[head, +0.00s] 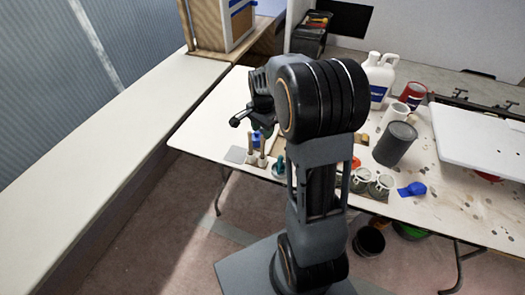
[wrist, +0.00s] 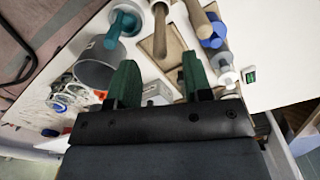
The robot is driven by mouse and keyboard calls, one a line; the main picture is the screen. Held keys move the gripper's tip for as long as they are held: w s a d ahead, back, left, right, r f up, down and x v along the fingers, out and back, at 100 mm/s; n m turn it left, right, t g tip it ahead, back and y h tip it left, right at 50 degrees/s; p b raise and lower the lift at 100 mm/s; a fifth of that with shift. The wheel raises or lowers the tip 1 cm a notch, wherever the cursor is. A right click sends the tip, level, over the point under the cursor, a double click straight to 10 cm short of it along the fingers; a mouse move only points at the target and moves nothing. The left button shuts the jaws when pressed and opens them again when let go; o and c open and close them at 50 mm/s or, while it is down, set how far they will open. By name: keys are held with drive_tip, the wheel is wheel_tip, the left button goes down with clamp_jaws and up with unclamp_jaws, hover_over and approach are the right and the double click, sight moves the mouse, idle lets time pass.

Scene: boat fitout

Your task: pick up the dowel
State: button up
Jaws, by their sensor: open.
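Two light wooden rods that look like dowels stand at the table's near left edge in the head view, one on the left (head: 250,142) and one on the right (head: 262,148). The wrist view shows two wooden rods, one near the middle (wrist: 160,32) and one farther right (wrist: 198,16); I cannot tell which is the task's dowel. My gripper (wrist: 160,75) is open, its green fingers apart with no rod between them. The middle rod lies beyond the gap between the fingertips. In the head view my gripper (head: 246,116) is above the rods, partly hidden by my arm.
A teal-handled tool (wrist: 120,25), a grey cylinder (wrist: 98,66) and a blue item (wrist: 213,33) crowd around the rods. On the table (head: 210,120) stand a dark grey can (head: 395,144), a white jug (head: 377,82) and several jars. Bare tabletop lies left of the rods.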

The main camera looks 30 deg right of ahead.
sight(263, 143)
drive_tip(key=shift+f, duration=3.45)
clamp_jaws()
